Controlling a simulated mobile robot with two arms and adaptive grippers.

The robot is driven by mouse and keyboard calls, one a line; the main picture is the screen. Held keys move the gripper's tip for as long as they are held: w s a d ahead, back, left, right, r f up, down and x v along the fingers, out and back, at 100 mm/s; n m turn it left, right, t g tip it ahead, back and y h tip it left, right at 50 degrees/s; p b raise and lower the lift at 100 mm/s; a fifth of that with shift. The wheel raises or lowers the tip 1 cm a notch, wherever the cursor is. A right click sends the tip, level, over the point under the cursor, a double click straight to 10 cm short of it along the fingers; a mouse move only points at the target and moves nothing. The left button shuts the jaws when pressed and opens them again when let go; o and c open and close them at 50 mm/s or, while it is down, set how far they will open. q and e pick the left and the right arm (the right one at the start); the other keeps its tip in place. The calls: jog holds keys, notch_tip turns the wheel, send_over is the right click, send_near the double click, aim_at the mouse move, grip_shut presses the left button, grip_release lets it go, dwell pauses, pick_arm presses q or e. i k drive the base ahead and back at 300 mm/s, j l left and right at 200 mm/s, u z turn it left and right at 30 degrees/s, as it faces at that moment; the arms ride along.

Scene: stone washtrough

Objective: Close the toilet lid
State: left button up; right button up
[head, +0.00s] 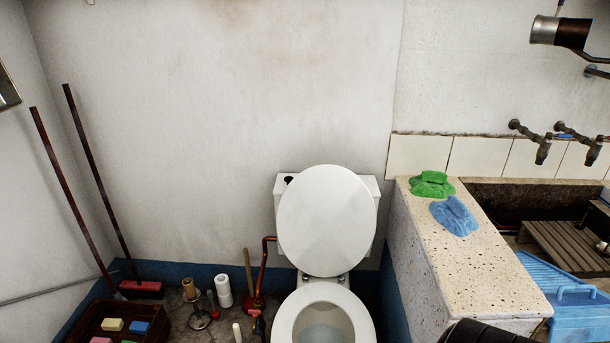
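The white oval toilet lid (328,220) stands raised, leaning back against the cistern (366,194). Its hinges (337,279) show at its lower edge, behind the bowl. The toilet bowl (320,333) is open below it, with a white ring-shaped seat or rim (285,318) lying flat around it. The front of the toilet is cut off by the lower edge of the head view.
A copper pipe (263,270), paper rolls (223,291), a crate (92,322) and a broom (140,289) are at the left. A dark ribbed object (487,333) shows at bottom right.

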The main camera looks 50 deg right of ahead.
aim_at(326, 219)
jog(key=z, duration=1.6)
jog(key=i+l+u, duration=0.1)
jog(key=l, duration=0.3)
jog(key=i+l+u, duration=0.1)
jog(key=l, duration=0.35)
jog(key=i+l+u, duration=0.1)
jog(key=l, duration=0.35)
jog(key=i, duration=0.05)
